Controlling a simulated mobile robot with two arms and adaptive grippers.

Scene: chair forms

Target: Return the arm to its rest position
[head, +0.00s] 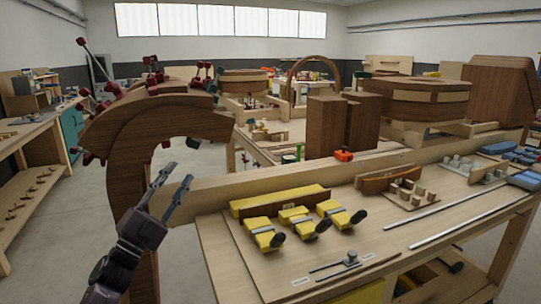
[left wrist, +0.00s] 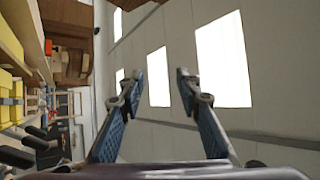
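My left gripper (head: 170,188) is raised at the lower left of the head view, in front of the curved wooden form and left of the workbench's front edge. Its two fingers point up and stand apart with nothing between them. In the left wrist view the left gripper (left wrist: 156,82) is also open and empty, with the wall and bright windows behind its fingertips. My right gripper is in neither view.
A curved dark wood form (head: 150,125) with several red clamps stands close to the left gripper. Bare floor (head: 190,260) shows at the lower left.

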